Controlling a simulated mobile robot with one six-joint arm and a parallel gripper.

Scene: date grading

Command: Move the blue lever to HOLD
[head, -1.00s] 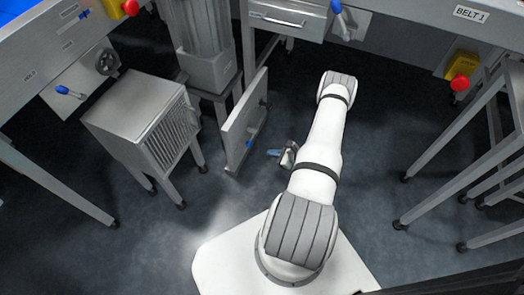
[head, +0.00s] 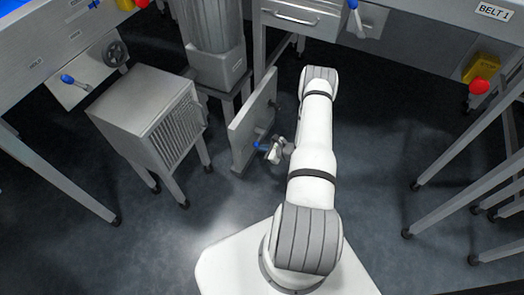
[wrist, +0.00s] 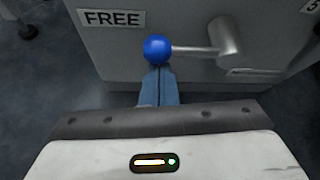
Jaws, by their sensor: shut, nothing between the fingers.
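A blue-knobbed lever (wrist: 157,48) fills the top middle of the wrist view. Its metal arm runs left from a round hub (wrist: 226,40), so the knob lies on the side of the FREE label (wrist: 111,18). A label (wrist: 256,72) below the hub is too oblique to read. My gripper (wrist: 158,72) is shut and empty, its blue fingertips right at the knob's lower edge; I cannot tell whether they touch. In the head view my gripper (head: 271,150) is beside the upright grey panel (head: 243,128) that carries this lever.
A third blue handle (head: 353,5) is at the top. A vented metal cabinet (head: 140,98) stands left of the panel.

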